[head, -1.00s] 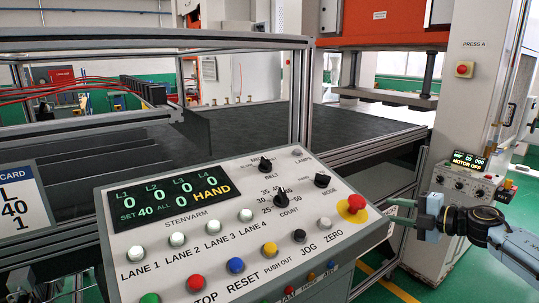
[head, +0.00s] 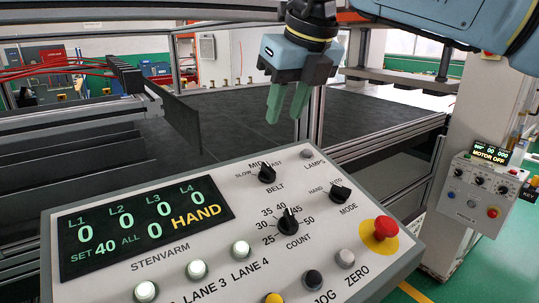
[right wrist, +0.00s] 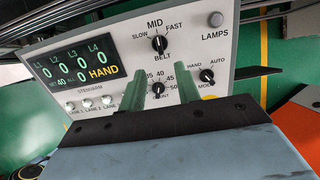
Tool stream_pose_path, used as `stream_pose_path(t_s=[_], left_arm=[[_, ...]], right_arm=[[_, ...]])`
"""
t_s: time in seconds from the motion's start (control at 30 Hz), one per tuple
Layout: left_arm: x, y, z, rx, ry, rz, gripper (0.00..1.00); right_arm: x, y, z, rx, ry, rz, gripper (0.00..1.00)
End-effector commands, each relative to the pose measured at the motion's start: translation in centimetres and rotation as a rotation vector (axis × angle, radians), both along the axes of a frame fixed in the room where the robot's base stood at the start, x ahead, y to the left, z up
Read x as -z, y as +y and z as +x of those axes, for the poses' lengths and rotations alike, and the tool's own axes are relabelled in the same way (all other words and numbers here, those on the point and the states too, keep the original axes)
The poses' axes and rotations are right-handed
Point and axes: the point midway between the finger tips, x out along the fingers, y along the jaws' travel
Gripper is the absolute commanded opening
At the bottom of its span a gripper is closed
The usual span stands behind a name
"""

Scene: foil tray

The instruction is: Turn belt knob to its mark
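The belt knob (head: 267,173) is a black pointer knob on the sloped grey control panel (head: 215,262), under the labels SLOW, MID and FAST. It also shows in the right wrist view (right wrist: 159,44), where its pointer looks turned roughly up towards MID. My right gripper (head: 284,108) hangs above and behind the knob, its green fingers pointing down and apart, with nothing between them. In the right wrist view its fingers (right wrist: 170,92) stand apart below the belt knob in the picture, not touching it. My left gripper is not in view.
The count knob (head: 288,221) and mode knob (head: 340,193) sit close to the belt knob. A red emergency button (head: 385,228) stands at the panel's right edge. The display (head: 145,227) reads HAND. A metal frame post (head: 313,120) rises behind the panel.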

Motion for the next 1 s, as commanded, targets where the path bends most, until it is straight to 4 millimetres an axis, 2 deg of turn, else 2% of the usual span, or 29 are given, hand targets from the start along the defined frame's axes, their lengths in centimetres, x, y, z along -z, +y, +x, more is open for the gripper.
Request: stream_pose_path(t_s=[0.03, 0.17, 0.37, 0.6, 0.8, 1.0], left_arm=[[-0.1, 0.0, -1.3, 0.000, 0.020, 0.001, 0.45], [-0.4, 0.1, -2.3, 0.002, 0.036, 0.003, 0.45], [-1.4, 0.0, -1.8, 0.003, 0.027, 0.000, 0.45], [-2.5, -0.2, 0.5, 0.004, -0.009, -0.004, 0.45], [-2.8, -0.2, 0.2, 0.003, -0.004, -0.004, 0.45], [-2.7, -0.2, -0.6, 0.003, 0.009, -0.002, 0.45]], right_arm=[[0.5, 0.1, 0.2, 0.000, 0.001, -0.004, 0.33], [2.5, 0.6, 0.8, -0.001, 0.006, 0.000, 0.33], [6.4, 1.5, 2.2, -0.003, 0.006, 0.001, 0.33], [10.2, 2.4, 3.5, -0.001, 0.004, 0.003, 0.33], [11.7, 2.7, 4.0, -0.001, 0.003, 0.004, 0.33], [11.9, 2.8, 4.1, -0.001, 0.002, 0.005, 0.33]])
